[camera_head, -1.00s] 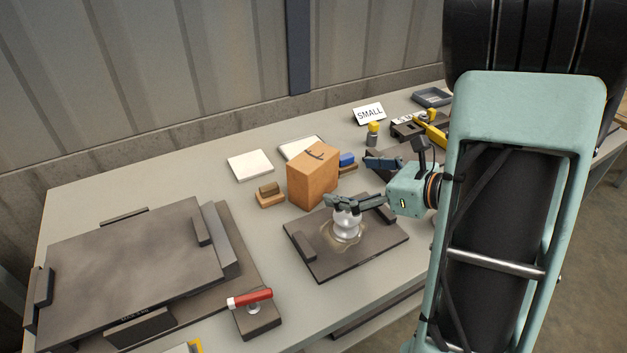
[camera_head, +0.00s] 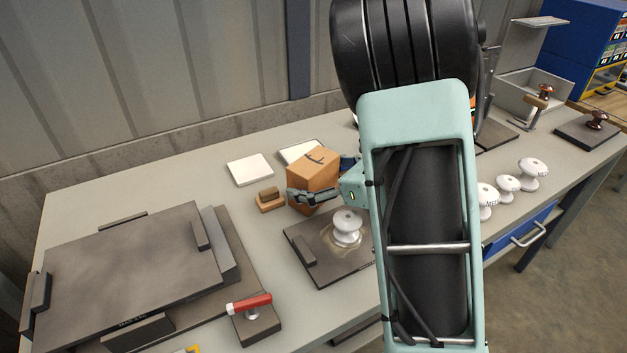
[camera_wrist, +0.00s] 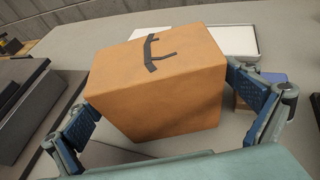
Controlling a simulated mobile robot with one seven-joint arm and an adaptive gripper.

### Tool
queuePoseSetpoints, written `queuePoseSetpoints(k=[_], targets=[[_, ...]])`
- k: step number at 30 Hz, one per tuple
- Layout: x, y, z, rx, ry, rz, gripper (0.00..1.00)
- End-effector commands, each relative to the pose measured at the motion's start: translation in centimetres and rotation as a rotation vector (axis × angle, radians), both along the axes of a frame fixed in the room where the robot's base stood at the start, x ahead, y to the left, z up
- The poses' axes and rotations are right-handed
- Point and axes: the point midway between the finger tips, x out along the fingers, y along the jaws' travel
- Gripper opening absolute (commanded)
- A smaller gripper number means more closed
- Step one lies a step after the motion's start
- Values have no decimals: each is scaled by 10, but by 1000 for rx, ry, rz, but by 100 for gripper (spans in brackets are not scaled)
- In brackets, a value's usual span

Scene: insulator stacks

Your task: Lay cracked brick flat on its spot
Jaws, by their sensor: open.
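The cracked brick (camera_head: 312,174) is an orange-brown block with a dark crack mark on its top. It stands on the table behind the dark plate that bears a white insulator. In the wrist view the brick (camera_wrist: 160,85) fills the middle, looking tilted in the picture, with its crack mark on the upper face. My gripper (camera_wrist: 172,112) is open, with one blue-padded finger on each side of the brick. In the head view my gripper (camera_head: 325,185) reaches the brick from the right. I cannot tell whether the pads touch it. No marked spot for the brick is clear to me.
A dark plate (camera_head: 318,265) with a white insulator (camera_head: 347,227) lies in front. A large dark slab (camera_head: 130,262) and a red-handled clamp (camera_head: 250,303) are at left. A white tile (camera_head: 250,169) and small wooden block (camera_head: 269,199) are near the brick. Several insulators stand at right.

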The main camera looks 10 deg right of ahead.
Motion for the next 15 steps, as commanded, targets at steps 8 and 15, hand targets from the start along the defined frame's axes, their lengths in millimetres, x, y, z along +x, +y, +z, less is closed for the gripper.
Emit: queuePoseSetpoints(k=[8,15], targets=[[0,0,0,0,0,0,87],[0,0,0,0,0,0,60]])
